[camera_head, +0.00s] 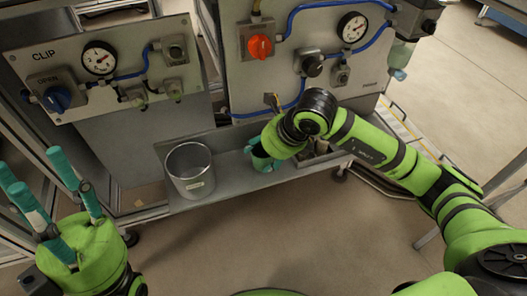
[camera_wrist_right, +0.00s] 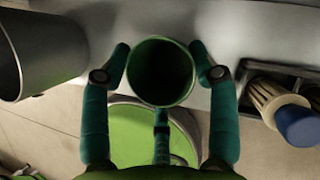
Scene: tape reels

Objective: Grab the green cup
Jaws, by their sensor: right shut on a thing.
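The green cup (camera_wrist_right: 160,72) is upright between the fingers of my right gripper in the right wrist view, its dark open mouth facing the camera. In the head view the cup (camera_head: 262,162) shows small on the grey shelf, partly hidden by my green right arm. My right gripper (camera_wrist_right: 161,75) is shut on the cup, with teal fingers on its left and right sides and one in front. I cannot tell whether the cup still touches the shelf. My left gripper (camera_head: 45,190) is at the lower left in the head view, its teal fingers spread and empty, pointing up.
A metal bin (camera_head: 190,172) stands on the shelf (camera_head: 225,190) left of the cup.

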